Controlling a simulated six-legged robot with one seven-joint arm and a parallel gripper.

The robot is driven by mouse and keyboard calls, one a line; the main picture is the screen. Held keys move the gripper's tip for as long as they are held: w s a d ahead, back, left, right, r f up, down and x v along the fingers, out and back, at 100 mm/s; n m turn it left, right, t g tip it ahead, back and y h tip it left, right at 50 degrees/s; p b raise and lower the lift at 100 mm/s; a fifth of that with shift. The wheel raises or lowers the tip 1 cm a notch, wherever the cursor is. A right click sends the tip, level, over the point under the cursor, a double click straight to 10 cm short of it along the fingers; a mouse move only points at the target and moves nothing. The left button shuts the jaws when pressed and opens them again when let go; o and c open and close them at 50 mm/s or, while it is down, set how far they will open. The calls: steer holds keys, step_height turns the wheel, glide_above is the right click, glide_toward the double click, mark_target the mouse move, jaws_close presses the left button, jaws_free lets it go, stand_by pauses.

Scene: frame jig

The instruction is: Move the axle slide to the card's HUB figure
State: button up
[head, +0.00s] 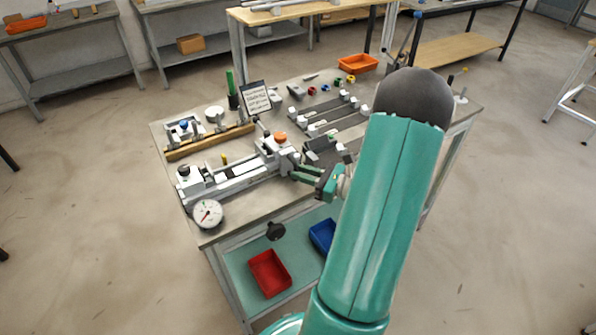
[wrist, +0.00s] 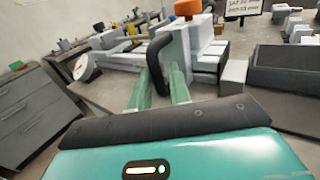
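The axle slide, a light grey block with an orange knob (head: 280,137), sits on the jig's rail on the bench. In the wrist view its orange knob (wrist: 187,8) is at the top, with a black bar handle (wrist: 157,60) on its near side. My gripper (wrist: 160,78) has its two green fingers on either side of this handle. I cannot tell whether they press on it. In the head view my gripper (head: 298,172) reaches the slide from the right.
A white dial gauge (head: 208,214) stands at the rail's left end. Parallel rails (head: 330,115) lie right of the card. An orange tray (head: 358,63) is at the back. Red (head: 268,272) and blue (head: 322,235) bins sit on the lower shelf.

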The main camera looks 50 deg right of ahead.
steer(key=v, duration=1.2)
steer(key=w+a+r+n+g+y, duration=0.2)
steer(key=w+a+r+n+g, duration=0.2)
steer(key=a+n+g, duration=0.45)
steer(key=w+a+r+n+g+y, duration=0.35)
steer(key=a+n, duration=0.25)
steer(key=a, duration=0.6)
steer(key=s+a+r+n+h, duration=0.1)
steer(key=a+r+n+h, duration=0.4)
steer(key=a+n, duration=0.3)
steer(key=s+a+r+n+h, duration=0.2)
steer(key=a+r+n+h, duration=0.3)
steer(key=a+n, duration=0.3)
steer(key=shift+a+n+h, duration=0.3)
steer(key=shift+n+h, duration=0.05)
steer(key=shift+n, duration=0.7)
